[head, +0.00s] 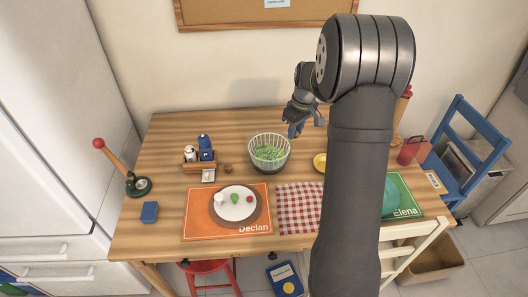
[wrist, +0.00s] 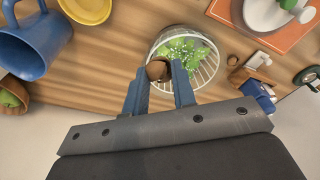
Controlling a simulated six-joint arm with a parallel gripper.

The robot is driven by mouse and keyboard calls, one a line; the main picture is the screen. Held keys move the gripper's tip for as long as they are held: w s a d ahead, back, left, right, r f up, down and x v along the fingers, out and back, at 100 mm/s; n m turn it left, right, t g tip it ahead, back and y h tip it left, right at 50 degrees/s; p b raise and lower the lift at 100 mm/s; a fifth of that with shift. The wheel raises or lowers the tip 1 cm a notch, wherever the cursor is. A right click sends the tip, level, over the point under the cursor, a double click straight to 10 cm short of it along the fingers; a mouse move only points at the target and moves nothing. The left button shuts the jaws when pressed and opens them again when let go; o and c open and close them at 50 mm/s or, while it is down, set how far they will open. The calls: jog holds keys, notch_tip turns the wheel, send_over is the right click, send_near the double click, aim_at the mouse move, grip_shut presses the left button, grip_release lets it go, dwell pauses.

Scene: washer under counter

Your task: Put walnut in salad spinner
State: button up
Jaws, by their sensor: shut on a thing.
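My gripper (head: 294,130) is above the table, just behind and right of the salad spinner (head: 268,165), a clear ribbed basket with green leaves in it. In the wrist view my gripper (wrist: 160,82) is shut on a brown round walnut (wrist: 158,69) between its blue fingertips. The walnut appears at the near left edge of the salad spinner (wrist: 213,66) in that view; its height over the rim I cannot tell. The walnut in my grip is too small to make out in the head view. A second brown walnut-like thing (head: 227,168) lies on the table left of the spinner.
A caddy with a blue shaker (head: 205,152) stands left of the spinner. An orange placemat (head: 200,222) with a plate lies in front. A yellow dish (head: 320,162) is to the right. A blue mug (wrist: 38,45) and a brown bowl (wrist: 12,112) show in the wrist view.

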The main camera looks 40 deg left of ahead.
jog(key=shift+w+a+f, duration=0.1)
jog(key=shift+f, duration=0.05)
jog(key=s+a+f, duration=0.1)
jog(key=a+f, duration=0.1)
jog(key=a, duration=0.1)
jog(key=s+a+f, duration=0.1)
jog(key=a+f, duration=0.1)
jog(key=a, duration=0.2)
jog(key=s+a+f, duration=0.1)
jog(key=a+f, duration=0.1)
jog(key=a, duration=0.1)
jog(key=shift+a+f, duration=0.25)
jog(key=shift+f, duration=0.1)
jog(key=shift+s+f, duration=0.1)
jog(key=shift+f, duration=1.85)
jog(key=shift+f, duration=0.1)
jog(key=shift+f, duration=0.4)
jog(key=shift+f, duration=0.1)
jog(key=o, duration=1)
jog(key=shift+c, duration=0.2)
